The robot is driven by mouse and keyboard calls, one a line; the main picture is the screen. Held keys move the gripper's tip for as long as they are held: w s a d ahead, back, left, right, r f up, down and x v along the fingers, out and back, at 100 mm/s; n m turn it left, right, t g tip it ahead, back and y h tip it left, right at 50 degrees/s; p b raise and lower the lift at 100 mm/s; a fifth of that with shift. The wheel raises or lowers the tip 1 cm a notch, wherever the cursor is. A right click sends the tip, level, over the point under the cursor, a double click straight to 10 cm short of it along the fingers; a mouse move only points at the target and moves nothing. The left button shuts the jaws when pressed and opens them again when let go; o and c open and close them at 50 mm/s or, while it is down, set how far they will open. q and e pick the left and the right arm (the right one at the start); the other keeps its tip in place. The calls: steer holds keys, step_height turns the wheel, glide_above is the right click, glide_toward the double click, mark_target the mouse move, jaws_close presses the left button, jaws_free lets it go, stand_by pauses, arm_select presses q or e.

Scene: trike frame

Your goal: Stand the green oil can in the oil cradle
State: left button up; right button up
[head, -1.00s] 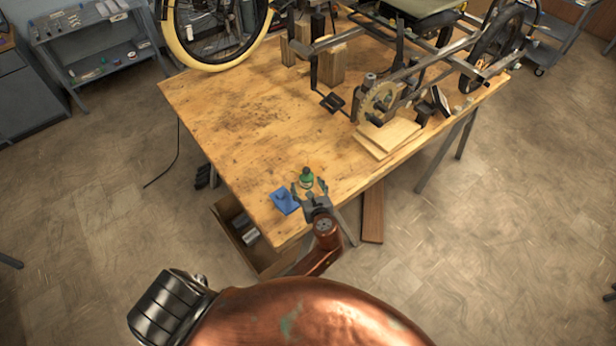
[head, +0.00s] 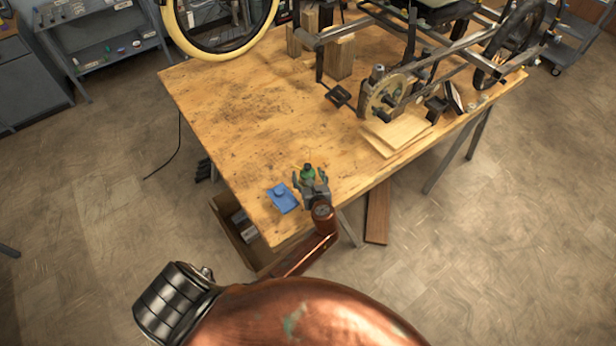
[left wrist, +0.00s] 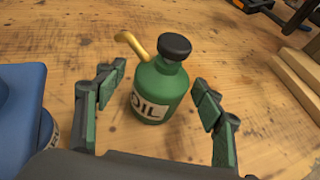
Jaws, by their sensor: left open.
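The green oil can (head: 308,173) stands upright on the workbench near its front edge. In the left wrist view the oil can (left wrist: 158,90) has a black cap, a yellow curved spout and an OIL label. My left gripper (head: 311,179) is open, with its fingers on either side of the can and gaps visible in the left wrist view (left wrist: 155,92). A blue piece (head: 283,198), perhaps the oil cradle, lies just left of the can. It shows partly at the left edge of the left wrist view (left wrist: 20,105). My right gripper is not in view.
The trike frame (head: 440,55) and a yellow-tyred wheel (head: 178,42) stand at the back of the workbench (head: 235,110). Stacked boards (head: 397,133) lie to the right under the toothed wheel. The middle of the bench is clear. An open box is below the front edge.

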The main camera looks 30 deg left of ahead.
arm_select(q)
steer(key=shift+w+a+f, duration=0.1)
steer(key=shift+w+a, duration=0.15)
steer(key=shift+c, duration=0.3)
steer(key=c, duration=1.6)
